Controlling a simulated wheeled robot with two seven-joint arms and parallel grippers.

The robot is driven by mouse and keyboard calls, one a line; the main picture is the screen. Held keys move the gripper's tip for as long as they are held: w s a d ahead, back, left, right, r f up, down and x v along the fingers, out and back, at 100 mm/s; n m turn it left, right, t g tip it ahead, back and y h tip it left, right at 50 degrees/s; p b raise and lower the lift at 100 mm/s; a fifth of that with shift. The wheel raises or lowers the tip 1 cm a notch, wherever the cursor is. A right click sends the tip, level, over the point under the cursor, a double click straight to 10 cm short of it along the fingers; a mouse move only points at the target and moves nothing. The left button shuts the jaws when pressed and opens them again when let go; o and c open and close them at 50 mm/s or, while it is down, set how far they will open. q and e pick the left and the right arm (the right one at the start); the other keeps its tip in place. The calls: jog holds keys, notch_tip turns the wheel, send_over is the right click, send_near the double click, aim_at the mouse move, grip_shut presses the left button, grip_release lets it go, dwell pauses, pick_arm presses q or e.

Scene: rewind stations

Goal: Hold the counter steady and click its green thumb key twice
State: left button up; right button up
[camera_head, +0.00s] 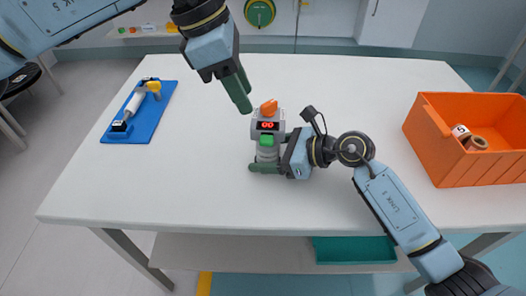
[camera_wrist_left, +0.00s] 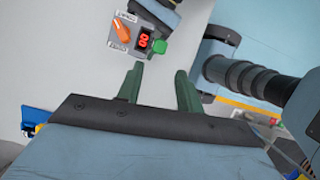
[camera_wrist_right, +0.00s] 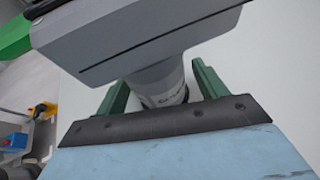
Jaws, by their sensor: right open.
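The counter (camera_head: 268,125) stands on the table, a grey head on a round grey column. It has an orange knob (camera_head: 269,107), a red display reading 00 and a green thumb key (camera_head: 267,141). My right gripper (camera_head: 265,160) is open with its fingers on either side of the column, as the right wrist view shows; contact cannot be told. My left gripper (camera_head: 244,105) is open and empty, above and to the left of the counter. In the left wrist view the green key (camera_wrist_left: 160,47) lies just beyond its fingertips.
A blue board (camera_head: 143,115) with a white and yellow device lies at the table's left. An orange crate (camera_head: 465,165) with rolls in it stands at the right. The white table (camera_head: 130,190) is clear at the front left. A teal tray (camera_head: 353,250) sits on the lower shelf.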

jog(key=shift+w+a+f, duration=0.2)
jog(key=shift+a+f, duration=0.05)
jog(key=shift+a, duration=0.35)
jog(key=c, duration=1.1)
pick_arm(q)
grip_shut()
pick_arm(e)
jog(key=shift+c, duration=0.3)
dwell(0.4)
